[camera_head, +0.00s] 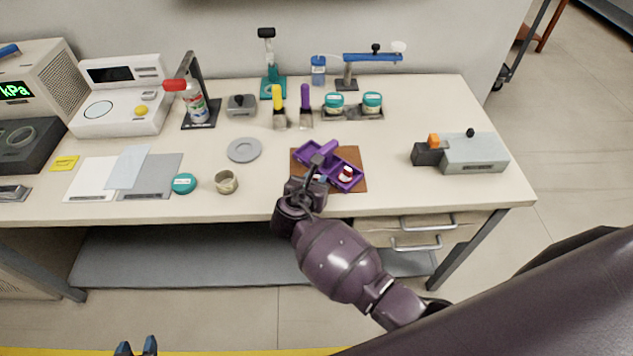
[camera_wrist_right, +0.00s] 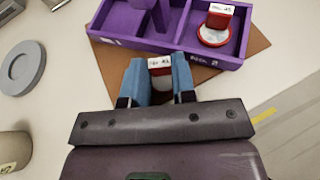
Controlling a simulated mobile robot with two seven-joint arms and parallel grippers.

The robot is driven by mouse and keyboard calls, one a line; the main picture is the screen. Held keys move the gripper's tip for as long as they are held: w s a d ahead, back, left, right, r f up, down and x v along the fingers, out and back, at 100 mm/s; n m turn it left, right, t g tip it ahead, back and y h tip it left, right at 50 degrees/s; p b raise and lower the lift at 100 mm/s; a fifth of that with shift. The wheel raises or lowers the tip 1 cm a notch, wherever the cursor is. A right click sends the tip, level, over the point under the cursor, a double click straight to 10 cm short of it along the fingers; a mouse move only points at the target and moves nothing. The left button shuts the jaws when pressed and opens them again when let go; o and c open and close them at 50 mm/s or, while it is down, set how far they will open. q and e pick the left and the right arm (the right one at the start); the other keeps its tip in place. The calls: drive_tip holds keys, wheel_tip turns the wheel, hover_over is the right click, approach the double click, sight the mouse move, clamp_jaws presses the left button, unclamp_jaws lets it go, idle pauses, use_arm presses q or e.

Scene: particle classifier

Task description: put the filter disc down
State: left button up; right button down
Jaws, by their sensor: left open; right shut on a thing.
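My right gripper (camera_wrist_right: 160,75) is shut on a filter disc (camera_wrist_right: 160,67); its white label and red part show between the blue fingertips. The held disc is just in front of the near wall of the purple tray (camera_wrist_right: 200,55), over the brown mat; I cannot tell whether it touches anything. A second filter disc (camera_wrist_right: 213,32), with a red tab and white label, sits in the tray's right compartment. My left gripper (camera_head: 137,348) is open at the bottom edge, away from the table.
The tray lies on a brown mat (camera_head: 361,184) near the table's front edge. A grey round dish (camera_head: 244,150), a beige cup (camera_head: 226,182) and a teal lid (camera_head: 184,183) stand to its left. A grey device (camera_head: 475,153) stands to the right, with clear tabletop between.

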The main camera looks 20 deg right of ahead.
drive_tip(key=shift+r, duration=0.1)
drive_tip(key=shift+a+r+n+t+y+p, duration=0.95)
drive_tip(key=shift+r+p, duration=1.05)
drive_tip(key=shift+r, duration=9.05)
drive_tip(key=s+d+n+t+y, duration=0.1)
drive_tip(key=s+d+n+y, duration=0.4)
drive_tip(key=s, duration=0.3)
drive_tip(key=shift+s+d+f+n+y, duration=0.25)
drive_tip(key=shift+n+y, duration=0.2)
drive_tip(key=shift+y, duration=0.4)
drive_tip(key=shift+s, duration=0.1)
